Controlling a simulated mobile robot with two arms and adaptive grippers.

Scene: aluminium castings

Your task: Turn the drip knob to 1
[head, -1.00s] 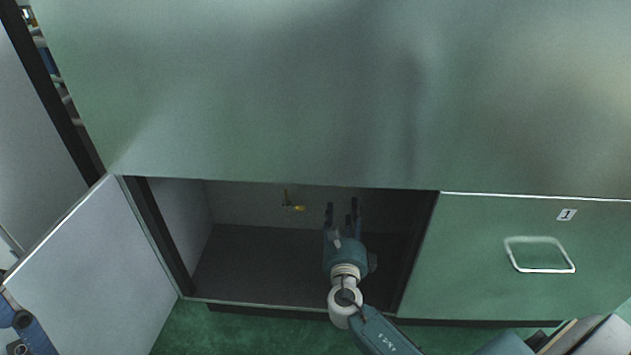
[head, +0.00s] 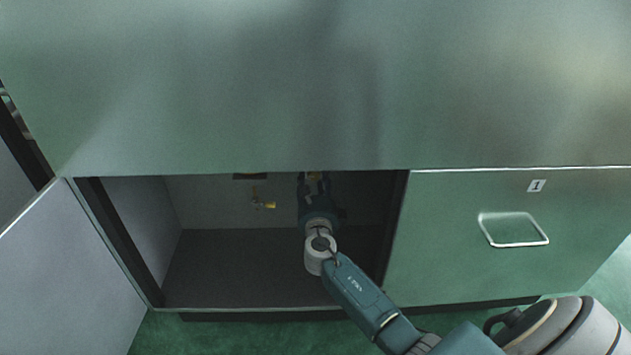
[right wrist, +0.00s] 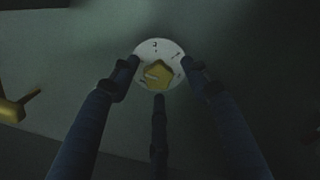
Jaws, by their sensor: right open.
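The drip knob (right wrist: 156,73) is a yellow knob on a round white dial with small dark marks, on the cabinet's inner back wall. It shows in the right wrist view, a little above the middle. The marks are too small to read, so I cannot tell the setting. My right gripper (right wrist: 158,76) is open, with two fingertips at the dial's sides and one below the knob. I cannot tell whether they touch it. My left gripper is out of view.
A yellow tap (head: 264,205) sits on the back wall left of the gripper; it also shows at the left of the right wrist view (right wrist: 14,108). The cabinet door (head: 70,265) stands open at left. A drawer front labelled 1 (head: 480,235) is at right. The cabinet floor looks clear.

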